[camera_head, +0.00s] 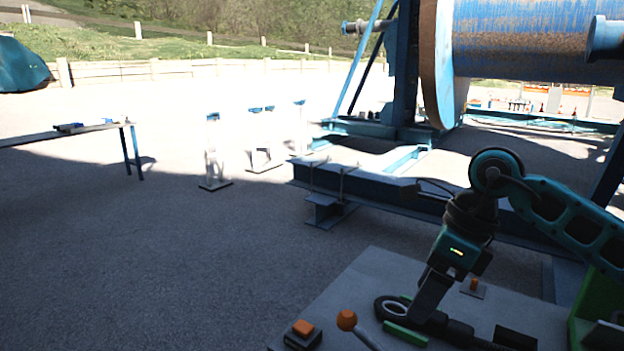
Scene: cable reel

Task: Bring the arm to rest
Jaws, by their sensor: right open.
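My right arm comes in from the right, bent down over a grey control panel (355,283). My right gripper (408,317) is at the arm's end, low over the panel, with its two green-edged fingers apart. A dark ring (379,308) shows beside the fingers; I cannot tell whether it belongs to the panel or whether the fingers touch it. A lever with an orange knob (346,320) stands just left of the gripper. My left gripper is not in view.
An orange button on a dark box (303,329) sits at the panel's front left, and another orange button (475,286) lies behind the gripper. A large blue cable reel (530,40) stands on a blue frame behind. Open ground lies left; a table (100,127) stands far left.

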